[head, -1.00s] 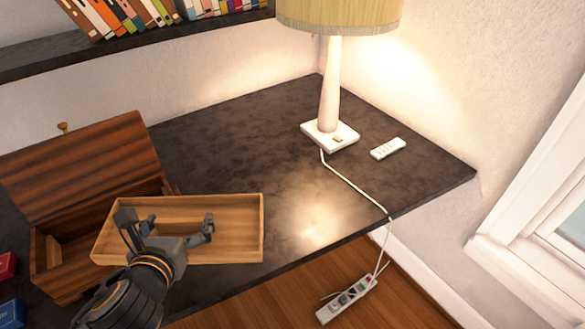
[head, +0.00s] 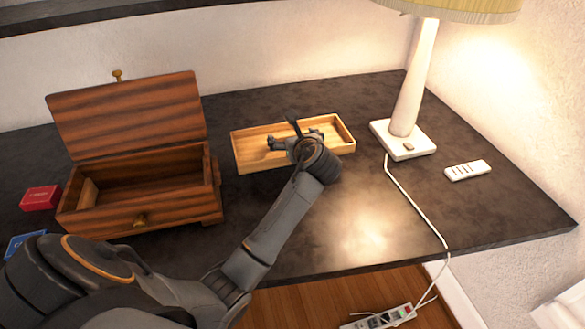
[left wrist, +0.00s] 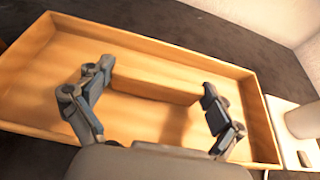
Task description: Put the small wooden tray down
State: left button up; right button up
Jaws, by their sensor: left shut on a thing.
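The small wooden tray (head: 256,163) is light brown, shallow and rectangular. In the head view it is over the back of the dark table (head: 320,215), level, between the wooden box and the lamp. I cannot tell whether its underside touches the table. My left gripper (head: 295,141) reaches down into it. In the left wrist view the gripper (left wrist: 155,92) is shut on the tray (left wrist: 265,125), its fingers at either end of a raised wooden piece inside it. The arm hides part of the tray's front wall. My right gripper is not in view.
The open-lidded wooden box (head: 130,180) stands left of the tray. A lamp (head: 405,140) with a white base and a remote (head: 468,170) are to the right. The lamp's cord (head: 420,215) crosses the table. A red box (head: 40,198) lies far left.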

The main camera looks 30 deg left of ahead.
pick_arm(q)
send_over(292, 169)
notch_tip(292, 169, down, 5)
jog(key=shift+r, duration=0.15)
notch_tip(292, 169, down, 4)
jog(key=shift+r+b, duration=0.25)
jog(key=shift+b, duration=0.2)
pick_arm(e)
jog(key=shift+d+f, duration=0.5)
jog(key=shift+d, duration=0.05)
pick_arm(q)
jog(key=o, duration=0.9)
jog(key=shift+f, duration=0.1)
jog(key=shift+s+d+r, duration=0.2)
jog(key=shift+d+r, duration=0.05)
jog(key=shift+d, duration=0.05)
jog(key=p+v, duration=0.1)
jog(key=v, duration=1)
jog(key=shift+s+r, duration=0.1)
jog(key=shift+r, duration=0.05)
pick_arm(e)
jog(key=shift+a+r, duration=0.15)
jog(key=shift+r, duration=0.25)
